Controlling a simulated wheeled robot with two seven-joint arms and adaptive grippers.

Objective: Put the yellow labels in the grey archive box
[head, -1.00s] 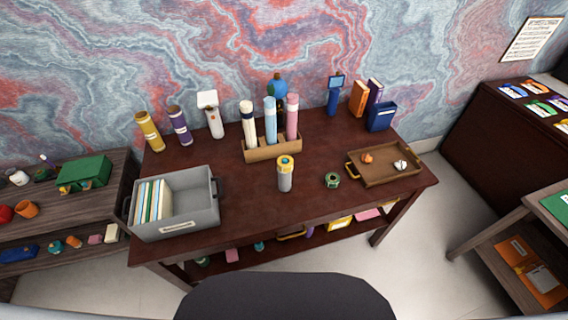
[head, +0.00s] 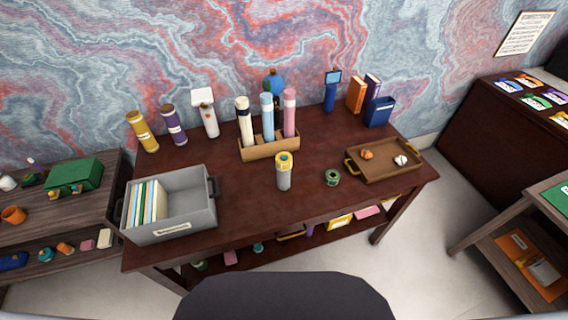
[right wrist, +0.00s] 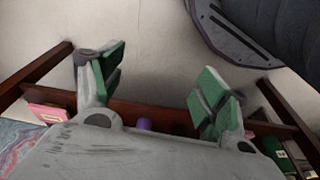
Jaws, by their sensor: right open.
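The grey archive box (head: 203,213) stands on the left end of the dark red desk, with several upright files in its left part and bare room in its right part. A yellow pack with a pale face (head: 340,222) lies on the shelf under the desk, partly hidden by the desktop edge; I cannot tell if it is the yellow labels. My right gripper (right wrist: 158,88) is open and empty in the right wrist view, its green-padded fingers spread above the floor beside the desk's low shelf. My left gripper is in no view.
On the desk are a grey bottle with a yellow cap (head: 284,172), a green tape roll (head: 332,177), a wooden tray (head: 384,174) and a tube holder (head: 270,149). The desktop's front middle is clear.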

